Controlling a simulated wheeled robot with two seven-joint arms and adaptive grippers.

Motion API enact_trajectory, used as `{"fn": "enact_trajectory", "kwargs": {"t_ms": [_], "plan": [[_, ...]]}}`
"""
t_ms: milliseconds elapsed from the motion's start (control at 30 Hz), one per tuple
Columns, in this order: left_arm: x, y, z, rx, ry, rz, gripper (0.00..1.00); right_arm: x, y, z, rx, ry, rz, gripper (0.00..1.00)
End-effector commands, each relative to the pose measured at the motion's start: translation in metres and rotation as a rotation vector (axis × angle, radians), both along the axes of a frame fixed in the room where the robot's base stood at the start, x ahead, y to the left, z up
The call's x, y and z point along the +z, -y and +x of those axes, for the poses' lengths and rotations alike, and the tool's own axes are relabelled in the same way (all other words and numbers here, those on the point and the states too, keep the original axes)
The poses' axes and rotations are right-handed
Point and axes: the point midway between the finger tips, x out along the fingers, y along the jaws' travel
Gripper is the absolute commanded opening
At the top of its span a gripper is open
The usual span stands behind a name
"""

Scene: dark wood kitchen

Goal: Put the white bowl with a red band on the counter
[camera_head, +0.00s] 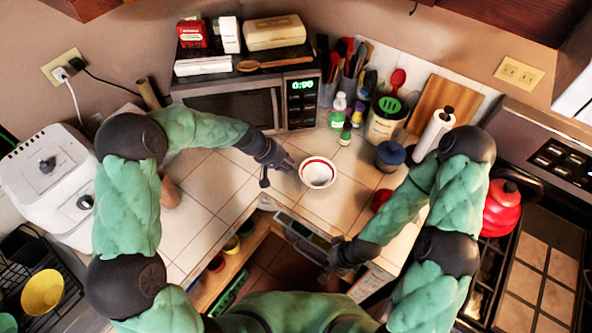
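The white bowl with a red band (318,174) is upright on the tiled counter (345,200), in front of the microwave. My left gripper (279,174) is just left of the bowl, with its fingers spread and nothing visible between them. A small gap seems to separate it from the bowl's rim. My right gripper (327,263) is lower, at the counter's front edge by an open drawer (302,236). Its fingers are small and dark, so I cannot tell whether they are open or touch the drawer.
A microwave (235,108) stands behind the bowl. Bottles, a utensil canister (384,122) and a blue-lidded jar (390,156) stand to the right. A red object (381,199) is near my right arm. A red kettle (502,210) sits on the stove.

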Motion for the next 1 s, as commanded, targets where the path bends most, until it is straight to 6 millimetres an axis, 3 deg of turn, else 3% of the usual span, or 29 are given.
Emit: {"fn": "enact_trajectory", "kwargs": {"t_ms": [233,433,533,667,800,1000], "plan": [[0.032,-0.020,-0.006,0.001,0.000,0.000,0.32,0.003,0.000,0.000,0.000,0.000,0.000,0.00],[0.032,-0.026,-0.012,0.001,-0.008,0.008,0.32,0.003,0.000,0.000,0.000,0.000,0.000,0.00],[0.007,-0.032,-0.024,0.006,-0.025,0.039,0.32,0.003,0.000,0.000,0.000,0.000,0.000,0.00],[-0.047,-0.044,-0.058,0.008,-0.057,0.102,0.32,0.003,0.000,0.000,0.000,0.000,0.000,0.00],[-0.102,-0.056,-0.108,-0.005,-0.080,0.168,0.32,0.003,0.000,0.000,0.000,0.000,0.000,0.00],[-0.152,-0.062,-0.186,-0.041,-0.097,0.215,0.32,0.003,0.000,0.000,0.000,0.000,0.000,0.00]]}}
